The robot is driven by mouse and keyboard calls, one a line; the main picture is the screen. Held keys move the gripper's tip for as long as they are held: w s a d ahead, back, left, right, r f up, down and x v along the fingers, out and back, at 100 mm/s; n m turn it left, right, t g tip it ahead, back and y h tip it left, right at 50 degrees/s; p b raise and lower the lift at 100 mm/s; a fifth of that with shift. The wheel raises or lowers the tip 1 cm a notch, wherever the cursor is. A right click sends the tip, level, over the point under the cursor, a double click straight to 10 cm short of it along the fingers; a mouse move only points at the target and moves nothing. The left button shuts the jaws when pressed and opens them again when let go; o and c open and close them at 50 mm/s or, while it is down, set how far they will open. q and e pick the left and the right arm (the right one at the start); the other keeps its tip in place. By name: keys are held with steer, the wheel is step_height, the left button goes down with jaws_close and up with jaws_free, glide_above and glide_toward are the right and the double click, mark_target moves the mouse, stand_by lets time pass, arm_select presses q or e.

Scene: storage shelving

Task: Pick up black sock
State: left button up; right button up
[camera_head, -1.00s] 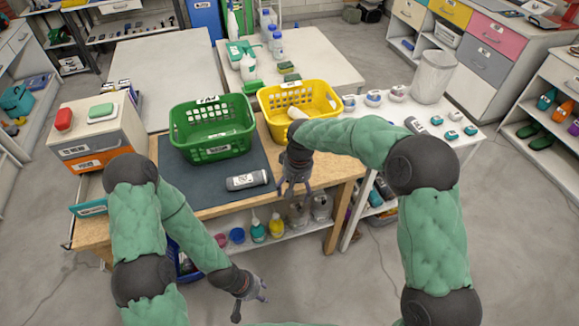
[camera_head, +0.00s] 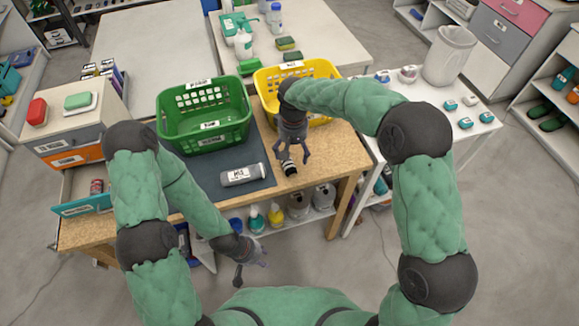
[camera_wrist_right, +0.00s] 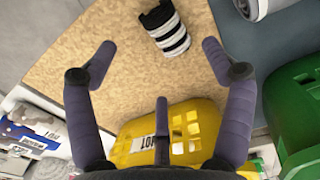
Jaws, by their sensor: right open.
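A small black item with white stripes, which looks like the black sock (camera_head: 289,167), lies on the bare wood of the workbench (camera_head: 330,160). In the right wrist view the sock (camera_wrist_right: 165,28) lies near the top, ahead of the spread fingers and touching none of them. My right gripper (camera_head: 293,157) is open and empty above the bench, close to the sock; it also shows in the right wrist view (camera_wrist_right: 158,45). My left gripper (camera_head: 253,268) hangs in front of the bench, its fingers apart and empty.
A green basket (camera_head: 205,141) and a yellow basket (camera_head: 318,121) stand behind the sock. A grey labelled cylinder (camera_head: 242,175) lies on the dark mat (camera_head: 195,180) to its left. Bare wood is free to the right. A drawer unit (camera_head: 62,145) stands at the left.

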mark_target(292, 163)
steer(key=shift+s+f, duration=0.15)
steer(key=shift+f, duration=0.3)
steer(key=f+b, duration=0.1)
steer(key=f, duration=0.2)
steer(key=f+b, duration=0.1)
steer(key=shift+s+f+b, duration=0.25)
steer(key=shift+b, duration=0.1)
steer(key=c, duration=1.1)
